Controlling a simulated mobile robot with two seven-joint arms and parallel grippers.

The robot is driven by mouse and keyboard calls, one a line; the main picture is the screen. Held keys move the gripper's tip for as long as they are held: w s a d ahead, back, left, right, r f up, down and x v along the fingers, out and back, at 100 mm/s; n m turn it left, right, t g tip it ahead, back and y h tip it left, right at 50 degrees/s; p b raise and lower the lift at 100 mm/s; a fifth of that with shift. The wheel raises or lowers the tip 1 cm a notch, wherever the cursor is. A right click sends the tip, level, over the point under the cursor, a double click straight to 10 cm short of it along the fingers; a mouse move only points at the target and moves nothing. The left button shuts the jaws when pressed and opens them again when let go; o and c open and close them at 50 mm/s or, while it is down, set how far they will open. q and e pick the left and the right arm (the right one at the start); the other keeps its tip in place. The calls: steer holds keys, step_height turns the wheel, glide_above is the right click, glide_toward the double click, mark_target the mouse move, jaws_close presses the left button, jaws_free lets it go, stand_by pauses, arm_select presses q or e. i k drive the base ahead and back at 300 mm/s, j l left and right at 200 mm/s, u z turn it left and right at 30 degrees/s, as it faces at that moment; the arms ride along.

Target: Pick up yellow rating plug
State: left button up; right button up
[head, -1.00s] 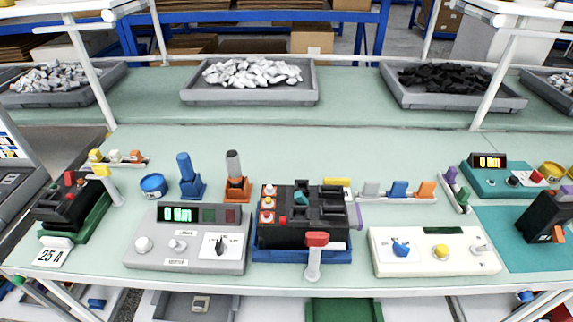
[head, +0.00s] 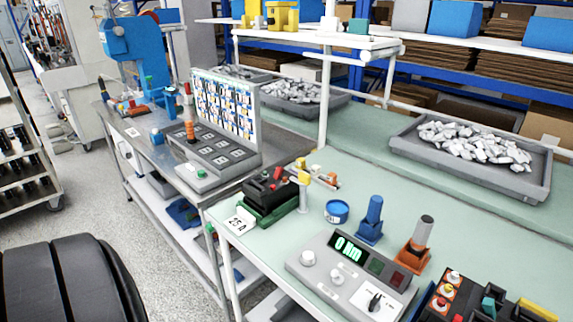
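A small yellow block (head: 301,163), possibly the yellow rating plug, sits at the left end of a small rack at the back left of the green bench. A white block (head: 316,170) and an orange block (head: 331,179) sit beside it in the row. Another yellow piece (head: 304,178) is on top of a white post (head: 303,200) in front of the rack. I cannot tell for sure which yellow piece is the rating plug. Neither of my grippers shows in the head view.
A black breaker on a green base (head: 268,195) stands left of the post, by a "25 A" card (head: 239,220). A blue tin (head: 336,211), blue holder (head: 371,222), orange holder (head: 415,250) and grey tester (head: 350,275) stand right. A metal bench (head: 180,165) adjoins on the left.

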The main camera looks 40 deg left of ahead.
mark_target(301, 162)
steer(key=u, duration=1.4)
